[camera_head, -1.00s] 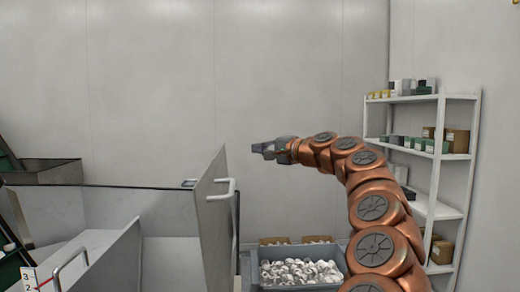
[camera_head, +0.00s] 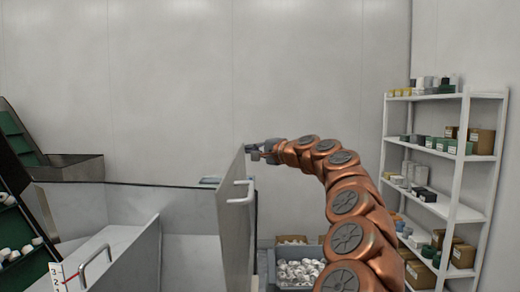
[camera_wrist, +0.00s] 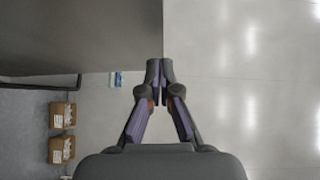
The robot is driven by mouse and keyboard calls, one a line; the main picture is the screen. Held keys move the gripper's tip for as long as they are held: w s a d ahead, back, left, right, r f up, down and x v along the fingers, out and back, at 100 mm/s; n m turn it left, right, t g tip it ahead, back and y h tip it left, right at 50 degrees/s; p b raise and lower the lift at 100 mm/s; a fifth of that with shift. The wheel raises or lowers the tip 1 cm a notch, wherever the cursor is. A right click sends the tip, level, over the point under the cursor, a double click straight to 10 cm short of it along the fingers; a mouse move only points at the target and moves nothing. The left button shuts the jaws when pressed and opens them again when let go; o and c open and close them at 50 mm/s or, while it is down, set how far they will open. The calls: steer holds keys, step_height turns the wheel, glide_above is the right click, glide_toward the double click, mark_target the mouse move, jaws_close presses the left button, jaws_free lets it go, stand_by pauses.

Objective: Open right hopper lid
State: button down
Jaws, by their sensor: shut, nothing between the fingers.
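The right hopper lid (camera_head: 236,222) is a grey panel standing steeply upright, with a white bar handle (camera_head: 250,191) on its right face. My gripper (camera_head: 254,152) is shut and empty at the lid's upper right corner in the head view. In the wrist view the shut fingertips (camera_wrist: 160,66) are beside the edge of a broad grey panel (camera_wrist: 80,35), which appears to be the lid. I cannot tell whether they touch it. The hopper (camera_head: 188,212) is left of the lid, its inside partly visible.
A second, sloping lid (camera_head: 115,250) with a handle is at lower left. A bin of white caps (camera_head: 298,272) and cardboard boxes (camera_wrist: 62,115) are low down beyond the lid. A white shelf (camera_head: 465,150) stands at right. The space above the hopper is clear.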

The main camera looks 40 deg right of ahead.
steer(key=shift+w+a+f, duration=0.1)
steer(key=shift+w+a, duration=0.3)
steer(key=w+a+n+g+p, duration=0.1)
steer(key=w+a, duration=0.3)
steer(key=a, duration=0.1)
steer(key=shift+w+f+g+p, duration=0.2)
steer(key=shift+w+g+p, duration=0.1)
steer(key=shift+p, duration=0.1)
steer(key=shift+d, duration=0.1)
steer(key=s+d, duration=0.1)
steer(key=s+d+r, duration=0.1)
steer(key=s, duration=0.1)
steer(key=shift+d+p, duration=0.4)
steer(key=shift+s+a+r, duration=0.1)
steer(key=shift+s+a, duration=0.05)
steer(key=shift+s, duration=0.25)
steer(key=s+r+b, duration=0.1)
steer(key=s+b, duration=0.1)
steer(key=s, duration=0.6)
steer(key=shift+s+r, duration=0.3)
steer(key=shift+s, duration=0.05)
